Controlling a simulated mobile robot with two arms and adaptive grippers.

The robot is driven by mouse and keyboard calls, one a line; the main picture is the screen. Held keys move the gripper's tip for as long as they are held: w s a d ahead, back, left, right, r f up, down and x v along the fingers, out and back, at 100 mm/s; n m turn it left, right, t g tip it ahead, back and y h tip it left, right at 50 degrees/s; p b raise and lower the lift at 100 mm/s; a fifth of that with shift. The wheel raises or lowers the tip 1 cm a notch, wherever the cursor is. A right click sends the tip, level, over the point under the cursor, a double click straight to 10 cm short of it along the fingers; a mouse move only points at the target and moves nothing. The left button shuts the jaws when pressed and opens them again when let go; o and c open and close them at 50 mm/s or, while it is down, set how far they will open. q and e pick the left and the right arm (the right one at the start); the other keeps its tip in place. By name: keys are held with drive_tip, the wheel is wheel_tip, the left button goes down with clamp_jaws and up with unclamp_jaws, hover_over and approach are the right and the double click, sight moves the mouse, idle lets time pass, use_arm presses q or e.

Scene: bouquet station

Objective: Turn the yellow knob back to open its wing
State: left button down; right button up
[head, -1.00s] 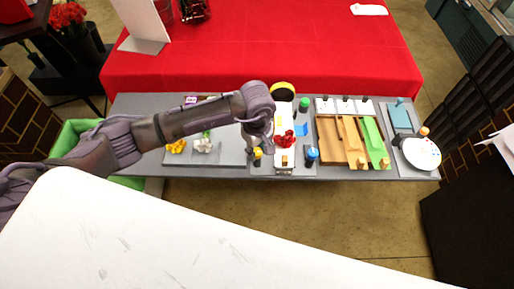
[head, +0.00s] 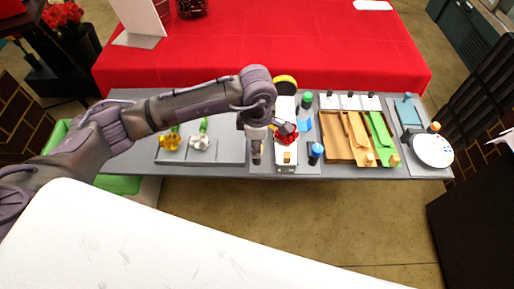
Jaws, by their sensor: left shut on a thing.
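My left gripper (head: 256,155) points down at the left side of the white fixture (head: 287,168) in the middle of the grey bench. It is shut on the yellow knob, which its fingers hide in this view. A red flower (head: 285,137) lies on the fixture just right of the gripper. A blue-topped knob (head: 316,151) stands at the fixture's right, and a green-topped one (head: 306,99) behind it. I cannot make out how the yellow knob's wing stands. My right gripper is not in view.
A yellow-and-black roll (head: 286,83) stands behind the fixture. Yellow (head: 171,141) and white (head: 200,142) flowers lie on a grey tray at left. A wooden tray (head: 337,146) and a white round plate (head: 432,150) are at right. The bench's front edge is clear.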

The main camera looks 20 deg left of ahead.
use_arm(q)
drive_tip(key=n+b, duration=0.3)
drive_tip(key=n, duration=0.2)
drive_tip(key=shift+f+n, duration=0.15)
drive_tip(key=shift+n, duration=0.15)
drive_tip(key=n+b, duration=0.2)
drive_tip(key=n, duration=0.1)
drive_tip(key=shift+n+b, duration=0.35)
drive_tip(key=shift+n, duration=0.25)
drive_tip(key=shift+r, duration=0.2)
drive_tip(key=c, duration=0.8)
unclamp_jaws()
